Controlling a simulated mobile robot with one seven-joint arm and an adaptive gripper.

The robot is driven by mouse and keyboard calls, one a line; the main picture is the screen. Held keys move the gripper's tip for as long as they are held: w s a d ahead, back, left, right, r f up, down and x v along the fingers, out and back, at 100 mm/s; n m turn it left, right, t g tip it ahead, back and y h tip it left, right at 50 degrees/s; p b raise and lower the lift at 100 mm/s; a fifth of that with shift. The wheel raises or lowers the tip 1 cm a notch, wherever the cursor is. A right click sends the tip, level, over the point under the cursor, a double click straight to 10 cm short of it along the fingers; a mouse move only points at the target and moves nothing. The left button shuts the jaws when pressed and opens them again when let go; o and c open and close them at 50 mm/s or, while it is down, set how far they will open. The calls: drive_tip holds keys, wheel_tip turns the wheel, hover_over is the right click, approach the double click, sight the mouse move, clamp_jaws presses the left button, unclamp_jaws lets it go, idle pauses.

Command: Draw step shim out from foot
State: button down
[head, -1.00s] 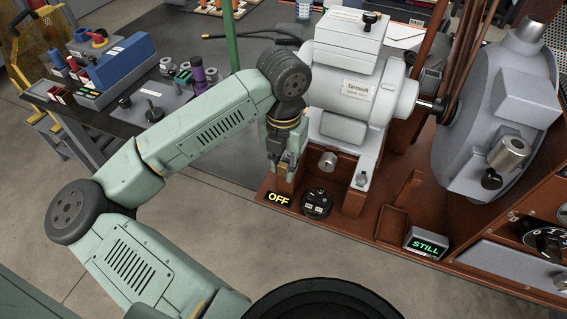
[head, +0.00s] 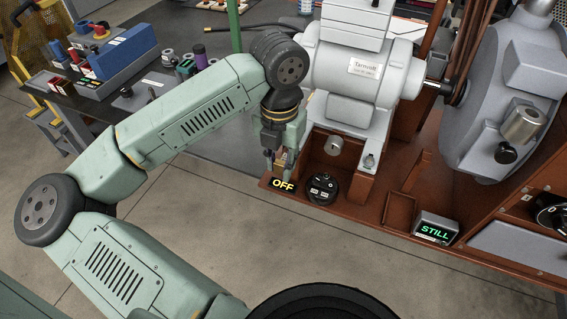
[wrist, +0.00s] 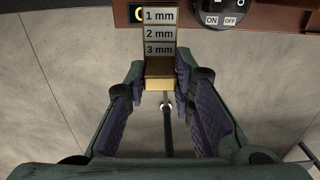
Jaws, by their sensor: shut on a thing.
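The step shim (wrist: 160,48) is a brass-coloured stepped piece with plates marked 1 mm, 2 mm and 3 mm. In the wrist view its thick near end is between my fingertips, and its 1 mm end points to the top edge over the red-brown base. My gripper (wrist: 160,80) is shut on that thick end. The motor (head: 350,75) stands on the base, with a front foot (head: 369,162) and bolt in view. The foot by the shim is hidden by my gripper.
The lit OFF sign (head: 283,184) and a round black switch (head: 322,188) are close to my gripper. A STILL display (head: 435,229) and large grey drum (head: 505,100) are to the right. Open floor (head: 250,240) lies before the base.

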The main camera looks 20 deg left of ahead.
sight(280, 164)
drive_tip(key=shift+s, duration=0.25)
drive_tip(key=c, duration=1.4)
unclamp_jaws()
drive_tip(key=shift+o, duration=0.2)
wheel_tip(280, 164, up, 12)
